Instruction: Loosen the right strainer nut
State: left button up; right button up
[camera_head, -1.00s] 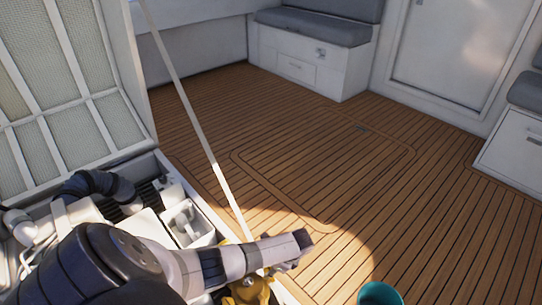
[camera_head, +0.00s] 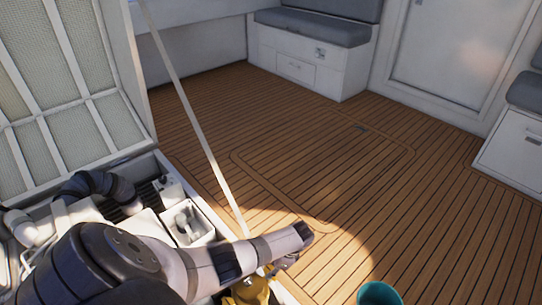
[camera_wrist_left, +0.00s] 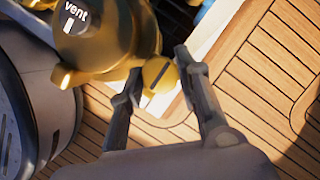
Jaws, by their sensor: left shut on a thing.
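The brass strainer (camera_head: 248,291) shows at the bottom of the head view, partly hidden by my left arm. In the left wrist view its rounded brass body (camera_wrist_left: 100,45) bears a label reading "vent". A small round brass nut (camera_wrist_left: 157,76) with a dark slot across it sits at the side of the body. My left gripper (camera_wrist_left: 160,66) has one finger on each side of this nut and is shut on it. In the head view the left gripper (camera_head: 286,262) is small, beside the strainer and mostly behind my wrist. My right gripper is not in view.
The raised hatch lid (camera_head: 70,75) stands at the left, with a pale strut (camera_head: 190,110) slanting down from it. Hoses (camera_head: 95,187) and white boxes fill the engine bay. A teal bucket (camera_head: 379,293) stands on the wooden deck (camera_head: 400,220), otherwise largely clear.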

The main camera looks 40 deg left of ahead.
pick_arm(q)
jog(key=o, duration=1.1)
jog(key=v, duration=1.2)
